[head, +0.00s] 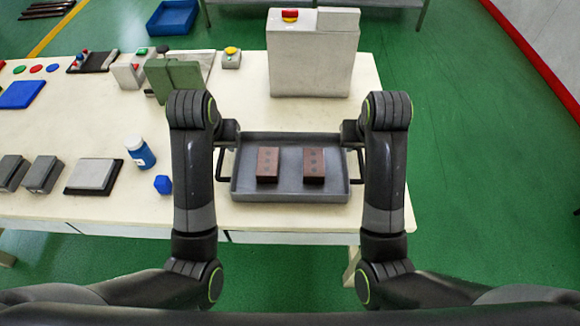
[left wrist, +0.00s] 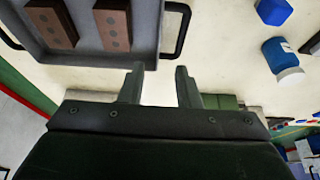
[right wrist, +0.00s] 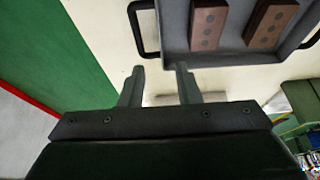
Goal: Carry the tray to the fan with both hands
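The grey tray (head: 290,188) lies on the cream table near its front edge, with two brown blocks (head: 267,165) (head: 314,166) in it. It has a dark handle on each side; the left wrist view shows one handle (left wrist: 184,34) and the right wrist view shows the other handle (right wrist: 136,32). My left gripper (head: 228,133) is by the tray's left side; its fingers (left wrist: 159,70) are apart and empty, short of the handle. My right gripper (head: 352,132) is by the right side, its fingers (right wrist: 159,67) also apart and empty. I cannot clearly identify a fan.
A large grey box (head: 311,58) with a red button stands behind the tray. A blue-labelled bottle (head: 140,152), a blue block (head: 163,185) and a grey-topped slab (head: 91,175) are left of my left arm. The table's right edge is close to my right arm.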

